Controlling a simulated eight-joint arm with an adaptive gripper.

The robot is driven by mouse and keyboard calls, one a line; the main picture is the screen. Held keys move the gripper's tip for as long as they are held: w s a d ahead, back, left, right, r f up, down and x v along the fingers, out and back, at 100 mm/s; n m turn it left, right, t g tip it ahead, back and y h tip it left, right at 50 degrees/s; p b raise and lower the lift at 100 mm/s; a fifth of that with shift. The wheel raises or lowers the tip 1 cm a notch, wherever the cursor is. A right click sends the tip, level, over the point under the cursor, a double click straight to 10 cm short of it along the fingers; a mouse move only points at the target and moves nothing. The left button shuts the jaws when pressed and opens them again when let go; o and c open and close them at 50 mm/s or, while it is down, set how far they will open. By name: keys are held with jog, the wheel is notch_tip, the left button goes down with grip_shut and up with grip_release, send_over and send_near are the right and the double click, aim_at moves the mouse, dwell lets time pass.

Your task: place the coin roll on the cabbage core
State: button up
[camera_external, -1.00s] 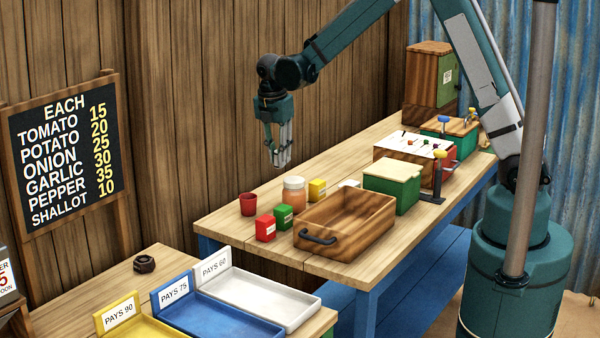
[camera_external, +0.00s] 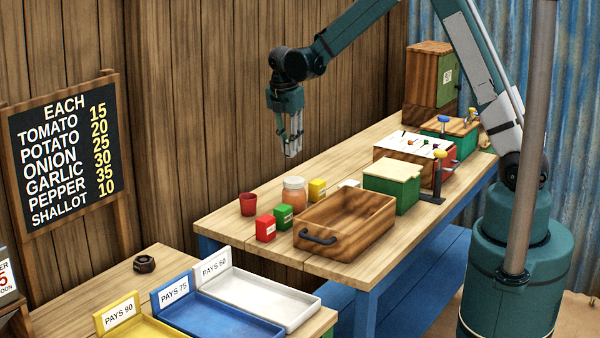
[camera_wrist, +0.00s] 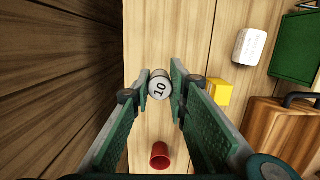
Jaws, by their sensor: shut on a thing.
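My gripper (camera_external: 292,152) hangs above the far left part of the long table, near the plank wall. In the wrist view its fingers (camera_wrist: 159,86) are closed on a pale round piece marked "10", which I take for the coin roll (camera_wrist: 159,90). It sits between the fingertips, its marked end facing the camera. In the external view the held piece is too small to make out. I cannot pick out a cabbage core for certain in either view.
Below stand a red cup (camera_external: 248,204), an orange jar (camera_external: 294,192), a yellow box (camera_external: 317,189), green (camera_external: 283,216) and red (camera_external: 265,228) boxes, and a wooden crate (camera_external: 345,238). Pay trays (camera_external: 262,300) lie on the front table.

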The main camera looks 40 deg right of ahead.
jog(key=s+d+r+m+p, duration=0.1)
jog(key=s+d, duration=0.3)
jog(key=d, duration=1.4)
jog(key=s+d+r+m+p, duration=0.1)
jog(key=s+d, duration=0.4)
jog(key=d, duration=1.3)
jog(key=s+d+r+m+p, duration=0.1)
jog(key=s+d+r+m, duration=0.1)
jog(key=d, duration=1.5)
jog(key=shift+s+d+r+m+g+p, duration=0.3)
jog(key=shift+s+d+r+m+p, duration=0.15)
jog(key=shift+s, duration=0.75)
jog(key=shift+a+f, duration=0.1)
jog(key=shift+f, duration=3)
jog(key=shift+f, duration=0.1)
jog(key=shift+f, duration=1.8)
jog(key=shift+f, duration=0.15)
